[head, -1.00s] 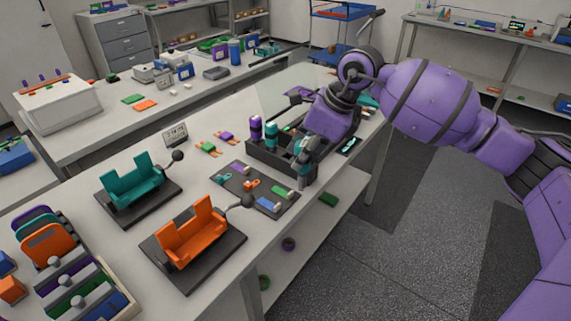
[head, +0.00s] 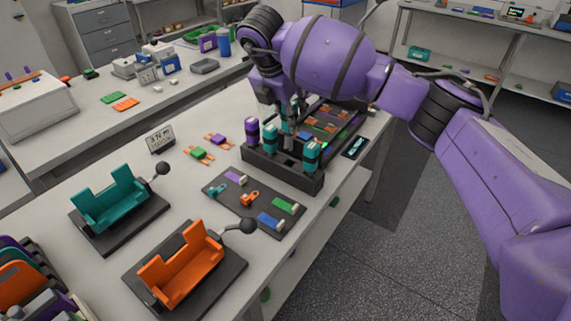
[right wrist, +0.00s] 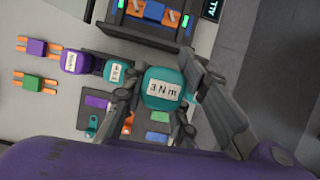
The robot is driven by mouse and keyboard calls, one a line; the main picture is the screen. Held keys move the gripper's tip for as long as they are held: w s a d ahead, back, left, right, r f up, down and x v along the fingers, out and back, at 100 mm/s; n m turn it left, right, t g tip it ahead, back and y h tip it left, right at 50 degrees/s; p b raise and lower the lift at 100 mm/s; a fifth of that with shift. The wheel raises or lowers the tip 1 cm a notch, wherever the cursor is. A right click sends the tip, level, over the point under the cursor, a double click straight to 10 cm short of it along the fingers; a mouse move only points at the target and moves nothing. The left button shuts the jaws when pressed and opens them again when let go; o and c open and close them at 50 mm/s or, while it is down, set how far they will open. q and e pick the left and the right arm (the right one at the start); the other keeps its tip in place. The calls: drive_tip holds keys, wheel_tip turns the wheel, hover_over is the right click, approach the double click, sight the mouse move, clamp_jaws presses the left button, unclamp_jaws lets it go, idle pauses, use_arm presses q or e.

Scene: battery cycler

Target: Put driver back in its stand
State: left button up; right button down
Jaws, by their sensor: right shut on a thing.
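The black driver stand (head: 300,179) is on the white table. A purple driver (head: 252,131) and a teal driver (head: 270,139) stand upright at its left, and another teal driver (head: 311,154) at its right. My right gripper (head: 288,118) points down over the back of the stand, shut on a teal driver. In the right wrist view this driver's cap (right wrist: 164,88), labelled 3 Nm, shows between the fingers (right wrist: 152,118). The held driver's lower end is hard to see, so I cannot tell whether it is in a slot. My left gripper is not in view.
A dark mat (head: 232,205) with small coloured parts lies in front of the stand. A tray of cards (head: 335,122) is behind it. Teal (head: 110,205) and orange (head: 180,265) fixtures with ball-ended levers stand to the left.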

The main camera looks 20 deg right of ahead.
sight(290, 134)
drive_tip(key=shift+s+f, duration=0.15)
drive_tip(key=shift+f, duration=0.8)
drive_tip(key=f, duration=0.3)
drive_tip(key=shift+s+f, duration=0.3)
drive_tip(key=shift+s, duration=0.1)
wheel_tip(290, 134, down, 4)
drive_tip(key=shift+w+r, duration=0.1)
drive_tip(key=shift+r, duration=0.15)
drive_tip(key=shift+f, duration=0.3)
drive_tip(key=shift+w, duration=0.1)
drive_tip(key=c, duration=1.7)
unclamp_jaws()
drive_tip(key=shift+r, duration=0.15)
drive_tip(key=shift+a+r, duration=0.2)
drive_tip(key=shift+r, duration=0.3)
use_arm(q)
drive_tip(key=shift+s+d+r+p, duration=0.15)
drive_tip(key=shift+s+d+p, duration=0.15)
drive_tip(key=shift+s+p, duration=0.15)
use_arm(e)
drive_tip(key=v, duration=1.1)
drive_tip(key=shift+s+f, duration=0.1)
drive_tip(key=shift+s, duration=0.15)
